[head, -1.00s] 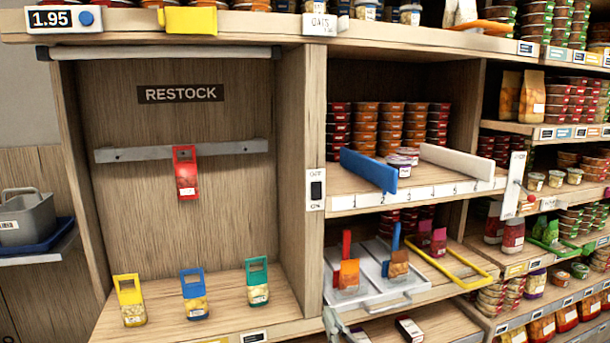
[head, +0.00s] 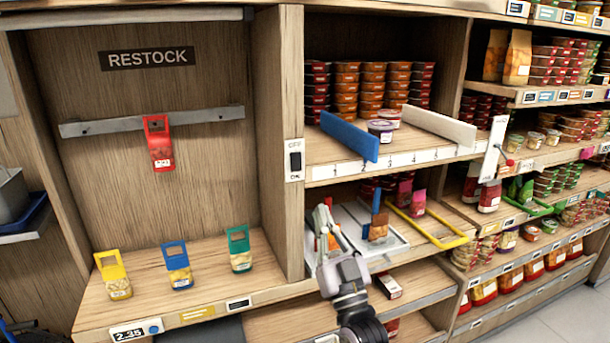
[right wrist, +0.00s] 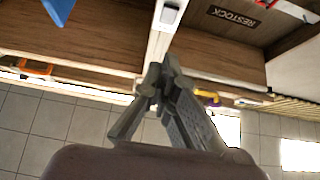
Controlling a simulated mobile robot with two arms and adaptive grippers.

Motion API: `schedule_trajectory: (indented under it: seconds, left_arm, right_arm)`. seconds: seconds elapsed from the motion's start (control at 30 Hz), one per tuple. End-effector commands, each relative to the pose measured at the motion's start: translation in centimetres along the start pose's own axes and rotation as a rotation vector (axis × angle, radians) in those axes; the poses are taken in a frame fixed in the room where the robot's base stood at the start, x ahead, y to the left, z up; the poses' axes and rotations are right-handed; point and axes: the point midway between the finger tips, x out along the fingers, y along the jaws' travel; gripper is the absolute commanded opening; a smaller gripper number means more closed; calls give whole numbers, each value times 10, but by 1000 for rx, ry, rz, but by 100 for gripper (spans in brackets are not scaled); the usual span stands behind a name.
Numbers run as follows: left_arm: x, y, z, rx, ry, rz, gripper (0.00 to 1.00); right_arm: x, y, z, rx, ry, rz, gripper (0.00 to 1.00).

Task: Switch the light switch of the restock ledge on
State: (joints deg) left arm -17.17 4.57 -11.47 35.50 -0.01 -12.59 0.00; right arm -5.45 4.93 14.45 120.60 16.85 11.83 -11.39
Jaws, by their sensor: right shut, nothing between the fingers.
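The light switch (head: 295,160) is a black rocker on a white plate, on the front of the wooden post right of the restock ledge (head: 215,283). Its plate reads OFF above and ON below; which way the rocker is pressed I cannot tell. The plate also shows at the top of the right wrist view (right wrist: 169,14). My right gripper (head: 323,212) is shut and empty, below and slightly right of the switch, apart from it. Its closed fingers (right wrist: 162,75) point towards the post in the right wrist view. My left gripper is not in view.
Yellow (head: 113,276), blue (head: 178,266) and green-topped (head: 240,250) packs stand on the ledge. A red pack (head: 158,144) hangs on the rail. Right of the post are a shelf with a blue divider (head: 349,137) and a lower tray with packs behind my gripper.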

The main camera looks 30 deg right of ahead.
Motion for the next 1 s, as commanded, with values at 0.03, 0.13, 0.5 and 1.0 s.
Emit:
schedule_trajectory:
  seconds: [0.03,0.13,0.5,1.0]
  left_arm:
    - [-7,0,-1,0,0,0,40]
    - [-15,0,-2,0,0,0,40]
    - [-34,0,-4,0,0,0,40]
    - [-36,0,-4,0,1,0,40]
  right_arm:
    - [14,0,-4,0,5,0,0]
    - [36,0,-5,1,4,0,0]
    - [96,0,14,-1,-1,-1,0]
    - [107,0,28,0,1,-1,0]
